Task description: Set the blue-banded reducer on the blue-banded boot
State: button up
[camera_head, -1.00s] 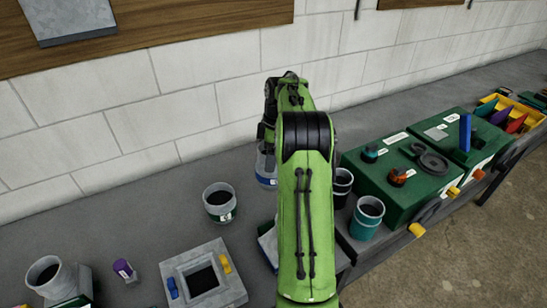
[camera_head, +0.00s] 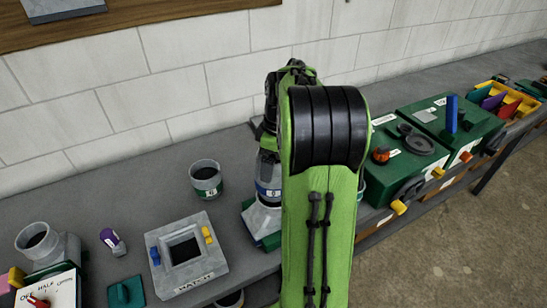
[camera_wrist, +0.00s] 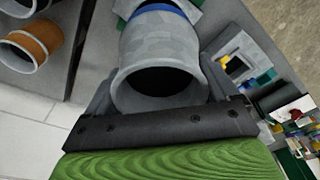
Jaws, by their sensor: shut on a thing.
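The blue-banded reducer (camera_head: 268,171), a grey metal piece with a blue band and pale label, stands roughly upright in my gripper (camera_head: 266,140), left of my green arm. In the wrist view my gripper (camera_wrist: 158,88) is shut on the reducer (camera_wrist: 150,52), its open round mouth facing the camera and its blue band at the far end. The grey boot (camera_head: 259,222) is directly below the reducer, on a green base. The two look in line and touching or nearly so; full seating cannot be told. My arm hides their right side, and I cannot make out the boot's band.
A green-banded collar (camera_head: 206,181) stands left of the reducer. A grey square frame (camera_head: 187,254) with blue and yellow clips lies in front. Green boxes (camera_head: 418,157) stand to the right. The wall (camera_head: 200,75) is behind. Bare bench (camera_head: 150,185) shows at left.

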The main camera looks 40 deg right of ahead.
jog(key=f+b, duration=0.2)
jog(key=f, duration=0.1)
jog(key=shift+s, duration=0.2)
jog(key=shift+w+f, duration=0.15)
jog(key=shift+f, duration=0.05)
jog(key=shift+r, duration=0.1)
jog(key=shift+f+b, duration=0.4)
jog(key=shift+f, duration=0.2)
dwell(0.8)
jog(key=o, duration=1.3)
jog(key=r+p, duration=0.3)
jog(key=s+r+p, duration=0.1)
jog(key=r+p, duration=0.2)
jog(key=r, duration=0.1)
jog(key=r+p, duration=0.3)
jog(key=r, duration=0.1)
jog(key=shift+s+d, duration=0.15)
jog(key=shift+d, duration=0.15)
